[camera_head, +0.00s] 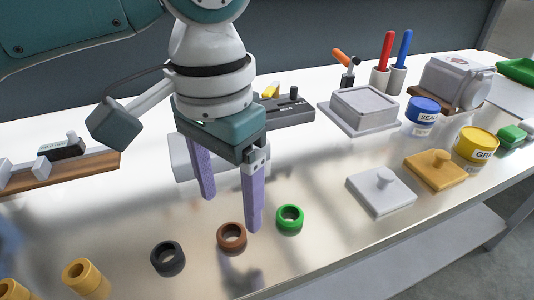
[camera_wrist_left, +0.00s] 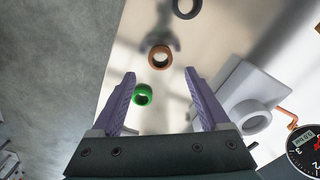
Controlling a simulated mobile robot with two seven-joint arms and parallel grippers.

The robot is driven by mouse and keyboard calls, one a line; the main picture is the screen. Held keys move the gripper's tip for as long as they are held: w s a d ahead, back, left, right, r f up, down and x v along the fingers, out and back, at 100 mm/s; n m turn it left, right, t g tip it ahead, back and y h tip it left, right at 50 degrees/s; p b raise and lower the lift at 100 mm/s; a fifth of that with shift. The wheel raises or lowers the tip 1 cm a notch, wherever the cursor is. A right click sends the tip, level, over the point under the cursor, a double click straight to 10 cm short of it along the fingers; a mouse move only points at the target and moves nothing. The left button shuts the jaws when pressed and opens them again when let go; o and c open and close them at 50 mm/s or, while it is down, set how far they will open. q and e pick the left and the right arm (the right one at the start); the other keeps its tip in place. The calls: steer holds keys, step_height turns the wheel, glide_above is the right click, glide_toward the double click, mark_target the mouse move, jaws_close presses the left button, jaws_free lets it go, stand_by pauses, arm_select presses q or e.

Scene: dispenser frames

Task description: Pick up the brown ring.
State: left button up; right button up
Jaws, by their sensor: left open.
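The brown ring (camera_head: 232,247) lies flat on the metal table in the head view, between a black ring (camera_head: 168,269) on its left and a green ring (camera_head: 290,226) on its right. My left gripper (camera_head: 230,214) is open and empty, its purple fingers pointing down above and just behind the brown ring. In the left wrist view the brown ring (camera_wrist_left: 151,64) shows beyond and between the fingertips (camera_wrist_left: 160,73), apart from them. The green ring (camera_wrist_left: 142,103) shows nearer the left finger, and the black ring (camera_wrist_left: 187,14) at the top edge. My right gripper is not in view.
White (camera_head: 370,198) and tan (camera_head: 427,177) knobbed plates lie to the right, near yellow (camera_head: 477,145) and blue (camera_head: 421,118) labelled cans. The table's front edge is close to the rings. Bare table lies around the brown ring.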

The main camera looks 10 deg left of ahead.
mark_target(231, 240)
arm_select(q)
steer(key=f, duration=0.2)
steer(key=f+b, duration=0.1)
steer(key=f, duration=0.2)
steer(key=shift+s+a+f, duration=0.1)
steer(key=shift+s+f, duration=0.1)
jaws_close()
stand_by(0.4)
